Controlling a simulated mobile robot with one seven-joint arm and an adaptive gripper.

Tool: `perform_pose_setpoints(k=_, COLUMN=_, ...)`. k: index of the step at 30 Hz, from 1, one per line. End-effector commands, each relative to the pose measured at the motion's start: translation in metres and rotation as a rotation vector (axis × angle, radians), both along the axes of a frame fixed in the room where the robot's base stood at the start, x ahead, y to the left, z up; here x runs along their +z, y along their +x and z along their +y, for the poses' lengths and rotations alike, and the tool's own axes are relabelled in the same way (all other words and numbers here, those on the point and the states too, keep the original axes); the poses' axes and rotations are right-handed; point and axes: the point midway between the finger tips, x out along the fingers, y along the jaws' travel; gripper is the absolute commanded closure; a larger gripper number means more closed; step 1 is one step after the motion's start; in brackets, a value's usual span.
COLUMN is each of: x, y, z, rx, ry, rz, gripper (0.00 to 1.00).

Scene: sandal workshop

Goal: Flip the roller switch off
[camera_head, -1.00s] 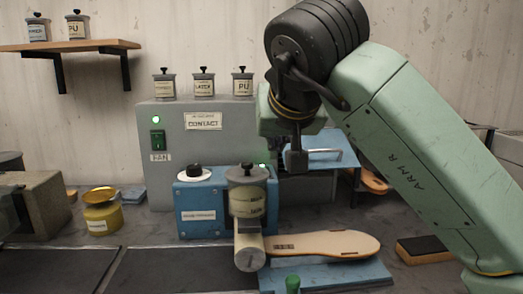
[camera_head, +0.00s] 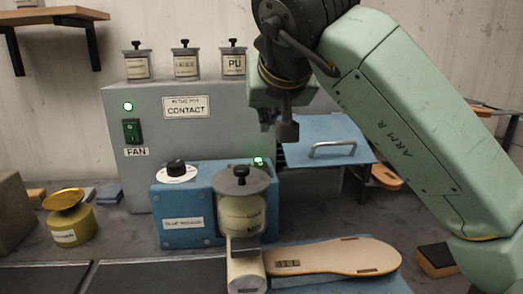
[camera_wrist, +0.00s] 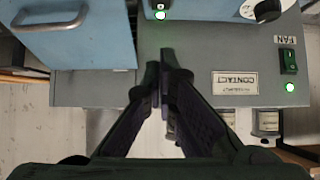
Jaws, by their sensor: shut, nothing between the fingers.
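The blue roller unit (camera_head: 186,207) stands in front of the grey fan box, with a dark knob (camera_head: 176,168) on a white dial and a lit green lamp (camera_head: 258,162) on its top right. The roller switch itself is not clear in the head view; the pot in front hides much of that side. In the wrist view, a lit green lamp (camera_wrist: 160,15) shows at the top edge with a small part beside it, cut off by the frame. My gripper (camera_head: 288,131) is shut and empty, above and right of the lamp. Its fingers also show in the wrist view (camera_wrist: 166,58).
The grey box (camera_head: 120,185) carries a green FAN switch (camera_head: 132,131), a lit lamp and several lidded jars on top. A glue pot (camera_head: 243,215) and a roller stand at the unit's front. A blue panel with a handle (camera_head: 325,128) is behind my gripper. A sandal sole (camera_head: 335,256) lies right.

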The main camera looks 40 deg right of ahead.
Motion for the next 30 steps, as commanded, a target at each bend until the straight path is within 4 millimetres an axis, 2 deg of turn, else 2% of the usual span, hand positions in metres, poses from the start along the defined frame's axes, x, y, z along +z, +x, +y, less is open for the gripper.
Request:
perform_pose_setpoints(k=8, x=-0.013, y=0.011, z=-0.006, rx=0.002, ry=0.002, rz=0.0, gripper=1.0)
perform_pose_setpoints(k=21, x=-0.073, y=0.07, z=-0.042, rx=0.002, ry=0.003, rz=0.001, gripper=1.0)
perform_pose_setpoints(k=24, x=-0.088, y=0.07, z=-0.042, rx=0.002, ry=0.002, rz=0.0, gripper=1.0)
perform_pose_setpoints(k=30, x=-0.101, y=0.071, z=-0.044, rx=0.0, ry=0.002, rz=0.0, gripper=1.0)
